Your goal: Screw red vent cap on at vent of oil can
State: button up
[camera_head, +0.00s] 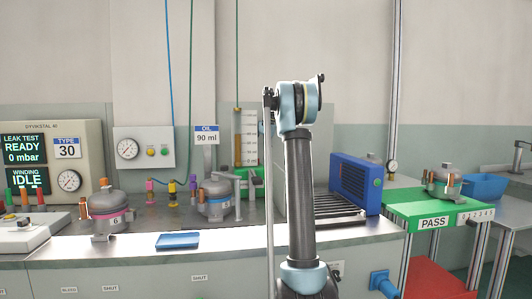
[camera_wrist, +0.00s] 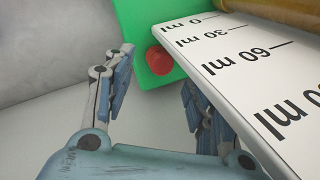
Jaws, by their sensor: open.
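In the wrist view a red round cap (camera_wrist: 158,59) stands against a green face (camera_wrist: 135,25), which looks like part of the oil can. I cannot tell whether the cap is seated on a vent or only resting there. My gripper (camera_wrist: 157,72) is open, its two fingers apart, with the red cap beyond and between the fingertips. Nothing is held. A white scale plate (camera_wrist: 255,60) marked in ml runs close by the right finger. In the head view the green unit (camera_head: 248,180) with its amber sight tube stands behind my arm, which hides my gripper and the cap.
A compressor (camera_head: 216,201) stands under the OIL 90 ml sign (camera_head: 207,136), left of my arm. Another compressor (camera_head: 108,212) is further left. A blue tray (camera_head: 177,241) lies at the bench front. A blue box unit (camera_head: 355,184) and green PASS table (camera_head: 400,213) are right.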

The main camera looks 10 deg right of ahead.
jog(key=shift+x, duration=1.65)
grip_shut()
jog(key=shift+s+f+m+t+h, duration=0.1)
jog(key=shift+m+t+h, duration=0.2)
jog(key=shift+m, duration=1)
jog(key=shift+s+f+m+t+h, duration=0.1)
jog(key=shift+m+t+h, duration=0.15)
jog(key=shift+m, duration=1.05)
jog(key=shift+c, duration=0.3)
grip_release()
jog(key=shift+a, duration=0.15)
jog(key=v, duration=1.2)
jog(key=shift+d, duration=0.35)
